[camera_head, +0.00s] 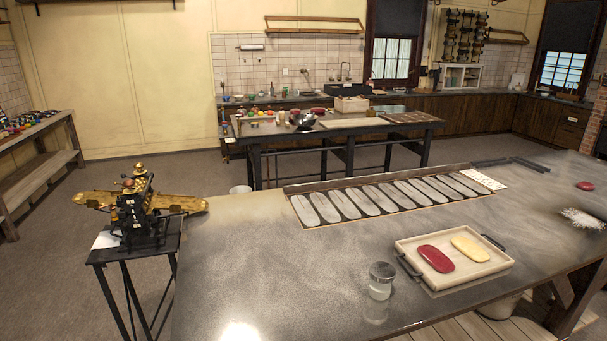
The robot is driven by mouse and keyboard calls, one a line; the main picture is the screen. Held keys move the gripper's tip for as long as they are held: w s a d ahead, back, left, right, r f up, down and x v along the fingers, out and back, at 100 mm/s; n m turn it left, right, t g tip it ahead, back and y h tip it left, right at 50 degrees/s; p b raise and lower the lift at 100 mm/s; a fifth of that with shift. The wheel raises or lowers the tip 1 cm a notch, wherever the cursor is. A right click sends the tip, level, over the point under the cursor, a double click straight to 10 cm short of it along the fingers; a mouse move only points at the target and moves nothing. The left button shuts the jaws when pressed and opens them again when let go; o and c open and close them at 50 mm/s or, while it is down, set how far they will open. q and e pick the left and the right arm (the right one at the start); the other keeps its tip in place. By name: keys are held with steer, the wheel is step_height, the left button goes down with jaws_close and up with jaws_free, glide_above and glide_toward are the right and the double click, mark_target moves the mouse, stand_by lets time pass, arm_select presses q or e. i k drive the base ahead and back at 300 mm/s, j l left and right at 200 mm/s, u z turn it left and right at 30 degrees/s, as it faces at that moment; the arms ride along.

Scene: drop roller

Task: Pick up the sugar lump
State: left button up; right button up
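A smooth, oblong dark red lump (436,258) and a pale yellow lump (469,248) lie side by side in a light wooden tray (492,266) on the metal-topped table. A small red round piece (585,186) lies apart at the table's far right. I cannot tell for certain which of these is the sugar lump. Neither of my grippers is in view.
A glass jar with a lid (381,281) stands just left of the tray. A long rack of pale oval strips (380,198) lies along the table's back edge. A brass roller machine (140,205) stands on a separate stand at left. The table's left middle is clear.

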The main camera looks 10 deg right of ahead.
mark_target(472, 252)
steer(key=z, duration=1.4)
steer(key=i+l+u, duration=0.3)
steer(key=l, duration=0.35)
steer(key=i+l+u, duration=0.15)
steer(key=l, duration=0.2)
steer(key=i+l+u, duration=0.1)
steer(key=l, duration=0.25)
steer(key=i, duration=0.05)
